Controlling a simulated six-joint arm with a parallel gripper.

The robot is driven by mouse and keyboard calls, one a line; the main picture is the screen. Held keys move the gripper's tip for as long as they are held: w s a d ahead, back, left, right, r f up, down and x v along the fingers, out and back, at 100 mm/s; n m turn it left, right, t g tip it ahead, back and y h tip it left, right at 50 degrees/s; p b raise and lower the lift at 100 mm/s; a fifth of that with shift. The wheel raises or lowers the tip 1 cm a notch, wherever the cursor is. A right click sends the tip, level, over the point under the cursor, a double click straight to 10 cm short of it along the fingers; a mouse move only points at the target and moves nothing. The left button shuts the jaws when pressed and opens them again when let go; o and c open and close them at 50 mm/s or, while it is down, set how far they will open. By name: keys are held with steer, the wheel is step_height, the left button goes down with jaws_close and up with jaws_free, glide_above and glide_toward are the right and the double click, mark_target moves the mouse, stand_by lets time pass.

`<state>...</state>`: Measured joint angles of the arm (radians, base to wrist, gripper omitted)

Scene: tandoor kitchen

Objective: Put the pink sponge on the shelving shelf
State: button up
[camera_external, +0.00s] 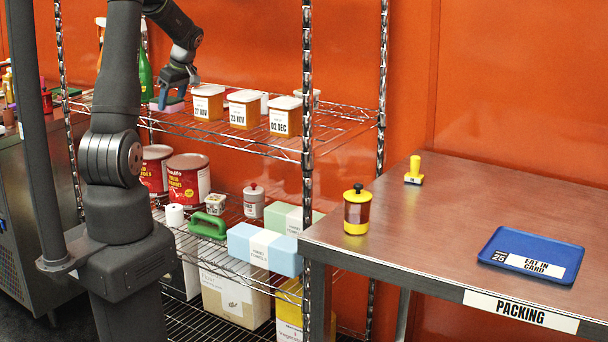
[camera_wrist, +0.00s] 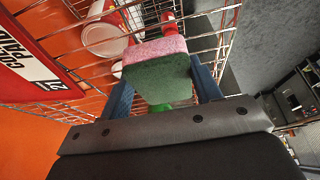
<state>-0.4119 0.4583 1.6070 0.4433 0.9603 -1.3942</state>
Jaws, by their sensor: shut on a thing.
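The pink sponge (camera_wrist: 155,48) has a pink side and a green scouring side. In the wrist view it sits between the two blue fingers of my gripper (camera_wrist: 160,85), which is shut on it. In the external view my gripper (camera_external: 172,97) is low over the left part of the upper wire shelf (camera_external: 235,138) of the shelving. The sponge (camera_external: 163,104) shows there only as a small pale pink patch, partly hidden by the fingers. I cannot tell whether it touches the wires.
Several white-lidded tubs (camera_external: 208,102) stand right of my gripper on the same shelf. A green bottle (camera_external: 145,76) stands at its left. The lower shelf holds red cans (camera_external: 188,177) and boxes. A steel table (camera_external: 440,240) is at right. Free wire lies in front of the tubs.

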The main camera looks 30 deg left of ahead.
mark_target(205, 88)
steer(key=shift+f, duration=0.1)
steer(key=o, duration=0.9)
steer(key=shift+o, duration=0.2)
steer(key=v, duration=0.5)
steer(key=shift+a, duration=0.15)
steer(key=d, duration=1.2)
steer(key=shift+d, duration=0.1)
